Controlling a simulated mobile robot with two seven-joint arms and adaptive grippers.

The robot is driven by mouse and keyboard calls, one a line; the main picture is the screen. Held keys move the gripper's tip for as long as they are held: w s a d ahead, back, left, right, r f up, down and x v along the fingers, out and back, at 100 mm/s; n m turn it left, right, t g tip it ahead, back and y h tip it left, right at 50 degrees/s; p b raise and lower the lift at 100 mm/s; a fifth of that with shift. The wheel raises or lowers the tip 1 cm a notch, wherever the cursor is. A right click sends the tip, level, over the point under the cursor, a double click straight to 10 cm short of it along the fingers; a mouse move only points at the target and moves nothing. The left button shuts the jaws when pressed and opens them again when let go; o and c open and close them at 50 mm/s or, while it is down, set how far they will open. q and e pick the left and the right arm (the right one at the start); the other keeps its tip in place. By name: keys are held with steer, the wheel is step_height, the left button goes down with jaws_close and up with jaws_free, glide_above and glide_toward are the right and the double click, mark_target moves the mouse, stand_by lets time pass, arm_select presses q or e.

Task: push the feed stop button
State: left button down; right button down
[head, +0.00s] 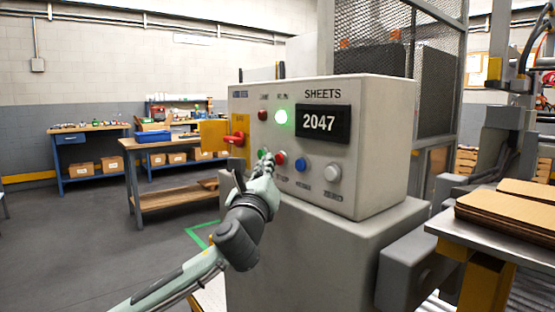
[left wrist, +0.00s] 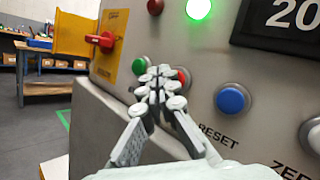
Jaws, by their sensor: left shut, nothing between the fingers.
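A grey control box (head: 375,150) bears a lower row of buttons. A green button (left wrist: 140,65) and a red button (head: 281,158) are at its left; the red one also shows in the left wrist view (left wrist: 184,76), partly covered by my fingers. Their labels are too small or hidden to read, so I cannot confirm which is feed stop. My left gripper (head: 267,158) is shut and empty, its fingertips in front of the panel between the green and red buttons, overlapping the red one's left edge in the left wrist view. I cannot tell whether it touches. My right gripper is out of view.
A blue button (head: 302,164) and a white button (head: 332,173) are to the right. Above are a lit green lamp (head: 281,117), a dark red lamp (head: 262,114) and a display (head: 321,123) reading 2047. A red rotary handle (head: 234,138) on a yellow plate sticks out at left.

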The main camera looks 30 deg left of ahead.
arm_select(q)
steer(key=shift+w+d, duration=0.25)
steer(key=shift+w, duration=0.35)
stand_by(0.8)
steer(key=shift+s+p, duration=0.1)
steer(key=shift+p, duration=0.2)
steer(key=shift+s+a, duration=0.35)
steer(key=shift+s, duration=0.4)
steer(key=s, duration=0.1)
steer(key=s+a, duration=0.1)
steer(key=s, duration=0.1)
steer(key=s+a, duration=0.1)
steer(key=shift+s, duration=0.35)
steer(key=shift+f, duration=0.1)
stand_by(0.5)
